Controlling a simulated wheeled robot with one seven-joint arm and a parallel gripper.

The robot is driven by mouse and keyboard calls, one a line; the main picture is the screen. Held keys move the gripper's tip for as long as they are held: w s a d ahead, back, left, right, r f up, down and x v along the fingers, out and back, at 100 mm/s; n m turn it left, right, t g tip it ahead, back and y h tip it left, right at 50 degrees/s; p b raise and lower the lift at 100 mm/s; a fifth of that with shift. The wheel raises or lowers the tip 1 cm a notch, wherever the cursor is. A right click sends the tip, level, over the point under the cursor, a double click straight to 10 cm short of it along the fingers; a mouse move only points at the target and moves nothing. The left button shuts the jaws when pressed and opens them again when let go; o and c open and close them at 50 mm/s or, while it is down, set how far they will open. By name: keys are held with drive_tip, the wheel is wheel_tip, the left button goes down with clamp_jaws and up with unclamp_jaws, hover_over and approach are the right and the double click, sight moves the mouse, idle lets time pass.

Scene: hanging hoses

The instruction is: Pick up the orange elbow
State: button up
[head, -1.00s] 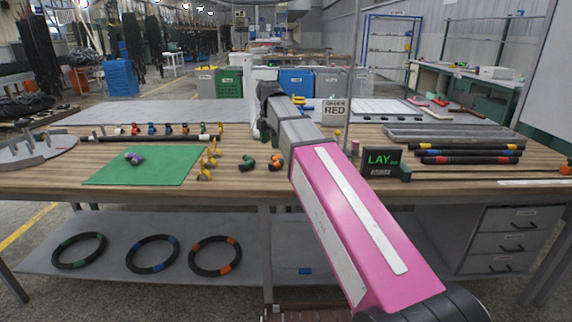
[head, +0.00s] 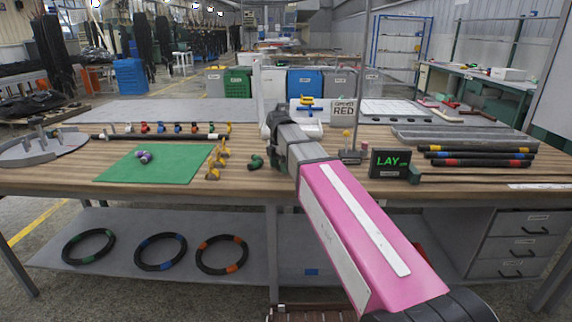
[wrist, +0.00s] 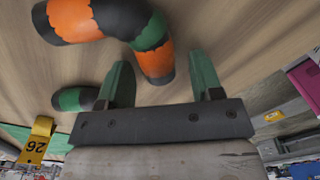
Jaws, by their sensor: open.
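The orange elbow (wrist: 155,63) lies on the wooden table at the top of the wrist view, a bent pipe with orange ends and a dark middle. One orange end shows between my fingertips or just past them; I cannot tell the depth. My gripper (wrist: 160,60) is open, with its two green fingers apart and holding nothing. In the head view the elbow is hidden behind my arm. A green elbow (head: 256,162) lies just left of my arm, and in the wrist view (wrist: 75,98) it is close beside the left finger.
Yellow numbered markers (head: 218,158) stand left of the elbows, one near my gripper in the wrist view (wrist: 38,140). A green mat (head: 150,168) holds a purple elbow (head: 144,157). A LAY sign (head: 389,162) and banded hoses (head: 480,155) are to the right.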

drive_tip(key=c, duration=1)
